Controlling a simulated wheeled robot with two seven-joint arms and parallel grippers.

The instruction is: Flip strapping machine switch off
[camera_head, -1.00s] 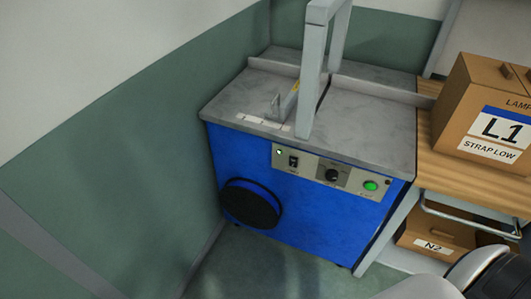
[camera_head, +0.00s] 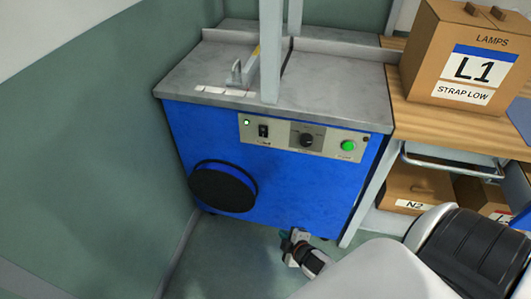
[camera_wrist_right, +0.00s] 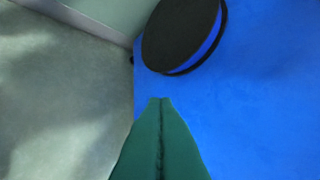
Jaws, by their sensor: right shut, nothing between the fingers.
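The strapping machine (camera_head: 290,185) is a blue cabinet with a grey top. Its front panel (camera_head: 284,136) carries a black rocker switch (camera_head: 263,131) at the left, with a small lit green light (camera_head: 247,122) beside it. A black knob (camera_head: 306,140) and a round green button (camera_head: 348,145) are further right. My right gripper (camera_head: 287,238) is low in front of the machine, well below the panel. In the right wrist view its green fingers (camera_wrist_right: 160,102) are together and empty, near the blue front. My left gripper is out of view.
A black round disc (camera_head: 223,187) sits on the machine's lower front and also shows in the right wrist view (camera_wrist_right: 180,32). Right of the machine, a wooden shelf (camera_head: 440,120) holds a box marked L1 (camera_head: 470,60). Floor is clear in front.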

